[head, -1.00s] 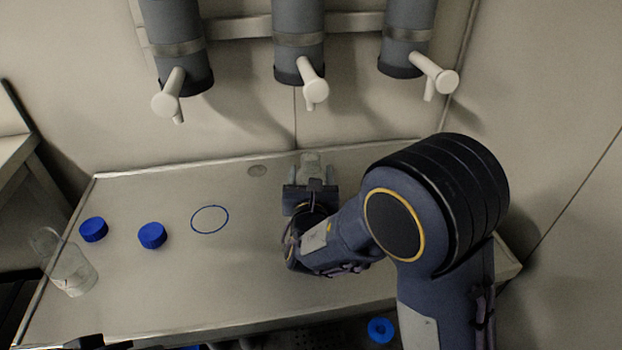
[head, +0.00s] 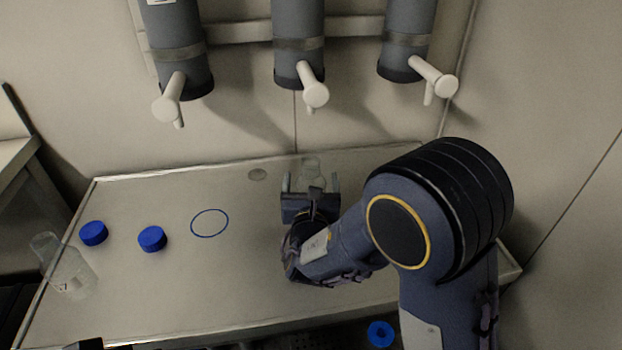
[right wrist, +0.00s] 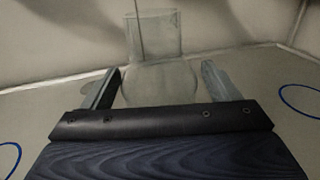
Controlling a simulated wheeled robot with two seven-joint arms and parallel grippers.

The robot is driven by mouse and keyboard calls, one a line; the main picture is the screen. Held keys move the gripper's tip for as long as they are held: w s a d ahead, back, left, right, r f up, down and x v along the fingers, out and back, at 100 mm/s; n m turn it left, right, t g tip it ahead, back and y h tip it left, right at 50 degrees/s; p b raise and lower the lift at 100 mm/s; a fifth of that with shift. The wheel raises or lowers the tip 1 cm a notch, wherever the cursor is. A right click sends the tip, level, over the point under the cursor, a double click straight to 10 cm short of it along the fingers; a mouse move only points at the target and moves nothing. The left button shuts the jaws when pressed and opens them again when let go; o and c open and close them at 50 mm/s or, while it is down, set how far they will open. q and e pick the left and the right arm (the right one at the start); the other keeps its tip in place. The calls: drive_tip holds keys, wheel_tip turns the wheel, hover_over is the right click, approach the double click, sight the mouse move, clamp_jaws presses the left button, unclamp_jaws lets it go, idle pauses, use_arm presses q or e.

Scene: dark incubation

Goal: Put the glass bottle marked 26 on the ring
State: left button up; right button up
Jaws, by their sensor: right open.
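A clear glass bottle (head: 311,170) stands upright near the back of the table. It also shows in the right wrist view (right wrist: 155,45); I can read no number on it. My right gripper (head: 311,183) is open, with one finger on each side of the bottle's lower body; gaps show beside the glass in the wrist view (right wrist: 160,80). A thin blue ring (head: 192,224) is marked on the table left of the gripper and is empty. Another clear glass bottle (head: 72,272) is at the table's left edge; its marking is unreadable. My left gripper is not visible.
Two blue caps (head: 93,233) (head: 152,239) lie left of the ring. Another blue ring arc (right wrist: 284,97) shows at right in the wrist view. Grey cylinders with white taps (head: 315,94) hang above the back. A blue object (head: 380,333) is below the front edge.

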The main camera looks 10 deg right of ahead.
drive_tip(key=v, duration=1.1)
